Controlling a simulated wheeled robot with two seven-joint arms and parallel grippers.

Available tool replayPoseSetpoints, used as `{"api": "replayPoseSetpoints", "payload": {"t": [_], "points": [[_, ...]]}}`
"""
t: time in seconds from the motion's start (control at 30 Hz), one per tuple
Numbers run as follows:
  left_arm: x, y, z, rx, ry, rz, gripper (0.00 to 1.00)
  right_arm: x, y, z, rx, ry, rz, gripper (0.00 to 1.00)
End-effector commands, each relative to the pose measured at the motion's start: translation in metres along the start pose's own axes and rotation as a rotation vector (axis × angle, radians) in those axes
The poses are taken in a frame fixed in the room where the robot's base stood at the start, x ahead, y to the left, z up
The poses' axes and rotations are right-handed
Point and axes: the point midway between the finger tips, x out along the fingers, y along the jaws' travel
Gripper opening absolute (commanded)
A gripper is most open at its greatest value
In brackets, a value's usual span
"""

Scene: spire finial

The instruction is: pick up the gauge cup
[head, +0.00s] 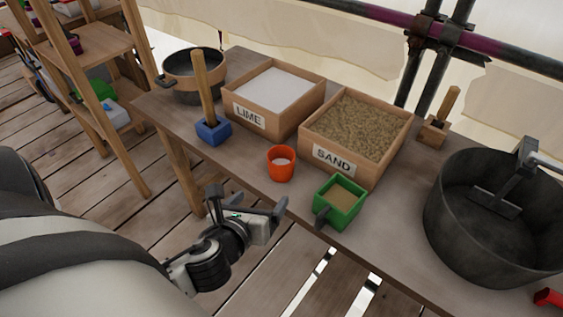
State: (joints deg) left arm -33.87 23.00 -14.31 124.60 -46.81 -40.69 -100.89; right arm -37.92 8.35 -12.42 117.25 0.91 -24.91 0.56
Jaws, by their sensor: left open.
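The gauge cup appears to be the small round orange cup (281,164), upright on the wooden bench (250,178) near its front edge, with pale material inside. It stands in front of the gap between the lime and sand boxes. My left gripper (248,202) is open and empty. In the picture it is below and left of the cup, off the bench's front edge and apart from the cup. My right gripper is not in view.
A green box with a handle (341,203) stands right of the cup. Behind are the lime box (262,122) and sand box (381,172). A blue block with a wooden handle (214,131) is left. A large dark bucket (447,225) stands right.

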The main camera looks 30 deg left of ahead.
Motion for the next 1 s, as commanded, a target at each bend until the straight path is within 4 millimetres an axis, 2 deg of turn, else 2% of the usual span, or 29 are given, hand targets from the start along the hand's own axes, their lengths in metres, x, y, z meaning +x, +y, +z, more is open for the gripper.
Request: {"api": "replayPoseSetpoints", "payload": {"t": [0.1,0.2,0.5,0.6,0.87,1.0], "points": [[0.003,0.003,0.01,0.133,-0.033,0.013,0.83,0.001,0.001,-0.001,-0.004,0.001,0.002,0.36],[0.016,0.003,0.012,0.16,-0.041,0.016,0.83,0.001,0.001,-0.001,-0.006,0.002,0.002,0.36],[0.08,0.004,0.014,0.153,-0.038,0.016,0.83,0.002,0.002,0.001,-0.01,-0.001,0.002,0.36],[0.096,0.004,0.014,0.153,-0.037,0.015,0.83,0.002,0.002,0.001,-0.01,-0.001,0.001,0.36],[0.114,0.004,0.015,0.151,-0.036,0.014,0.83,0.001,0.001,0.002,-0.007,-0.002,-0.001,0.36],[0.136,0.004,0.015,0.149,-0.037,0.015,0.83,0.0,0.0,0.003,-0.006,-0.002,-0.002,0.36]]}}
